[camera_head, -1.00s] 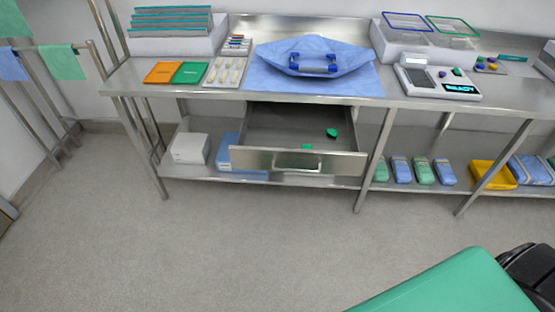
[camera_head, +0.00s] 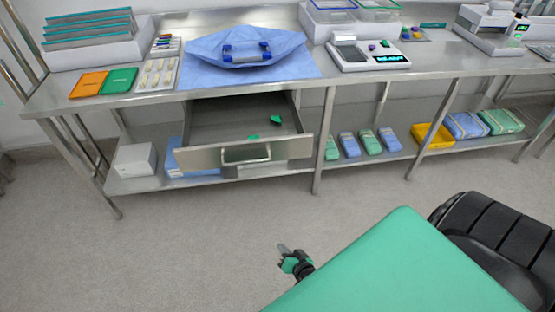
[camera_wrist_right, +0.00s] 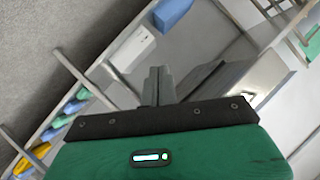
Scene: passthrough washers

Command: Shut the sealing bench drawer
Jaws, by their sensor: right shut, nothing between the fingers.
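The sealing bench drawer (camera_head: 205,159) is pulled out below the steel bench top, with a bar handle (camera_head: 246,154) on its front. A green item (camera_head: 276,119) lies inside, and another small green piece shows near the front wall. My right gripper (camera_head: 283,247) is low over the floor in the head view, in front of the drawer and apart from it. In the right wrist view its fingers (camera_wrist_right: 158,85) are together with nothing between them. The drawer front (camera_wrist_right: 268,78) shows tilted beyond them on the right. My left gripper is not in view.
A blue wrapped bundle (camera_head: 248,48) lies on the bench top (camera_head: 345,88). Bench legs (camera_head: 324,140) stand beside the drawer. Floor in front is clear.

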